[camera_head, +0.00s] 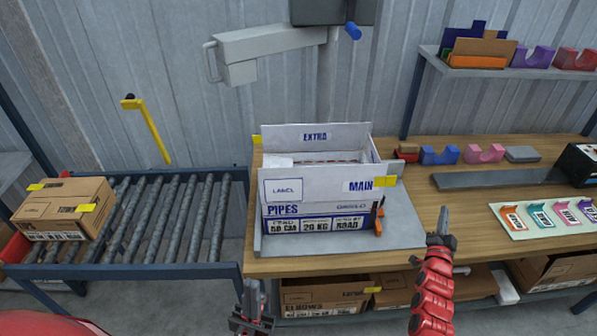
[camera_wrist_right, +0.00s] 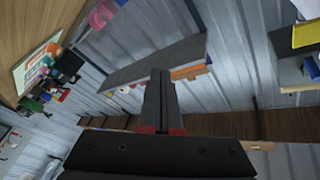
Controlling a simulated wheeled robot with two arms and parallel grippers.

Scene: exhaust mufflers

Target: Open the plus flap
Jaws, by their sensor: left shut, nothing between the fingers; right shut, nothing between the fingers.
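A white box (camera_head: 300,210) marked PIPES stands in a grey tray on the wooden bench, with its top open. A back flap marked EXTRA (camera_head: 315,136) and a front flap marked LABEL and MAIN (camera_head: 318,186) stand upright. Yellow tabs show at the left of the back flap and right of the front flap. I cannot read the word plus on any flap. My left gripper (camera_head: 253,289) is shut and empty, below and in front of the box. My right gripper (camera_head: 441,222) is shut and empty, right of the box; its closed fingers show in the right wrist view (camera_wrist_right: 159,95).
A roller conveyor (camera_head: 150,220) with a brown carton (camera_head: 55,207) is at left. Colored holders (camera_head: 485,153) and a label card (camera_head: 545,217) lie on the bench at right. A small orange and black item (camera_head: 378,215) is beside the box. Brown boxes (camera_head: 325,296) sit under the bench.

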